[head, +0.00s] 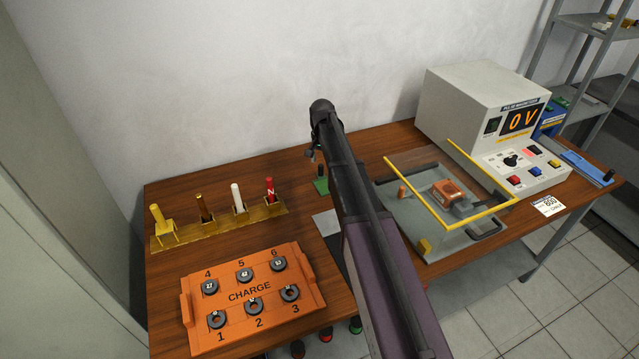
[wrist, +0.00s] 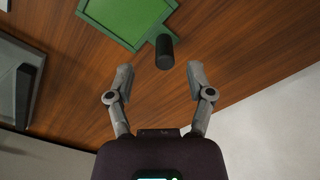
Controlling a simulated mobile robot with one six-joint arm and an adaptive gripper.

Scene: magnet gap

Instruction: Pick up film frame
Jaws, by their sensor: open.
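The film frame (wrist: 128,14) is a flat green frame with a lighter green panel and a short black upright handle (wrist: 164,52). It lies on the brown wooden table at the top of the wrist view, partly cut off by the edge. In the head view only a green corner of the film frame (head: 321,187) and its dark handle show, left of my arm; the rest is hidden behind the arm. My gripper (wrist: 160,74) is open and empty. The handle stands just beyond the fingertips, roughly between their lines, with no visible contact.
An orange CHARGE tray (head: 235,318) with numbered dark rings sits front left. Right of my arm are a grey fixture with a yellow frame (head: 432,222) and a magnetizer (head: 480,105) reading 0 V. A wall closes the back.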

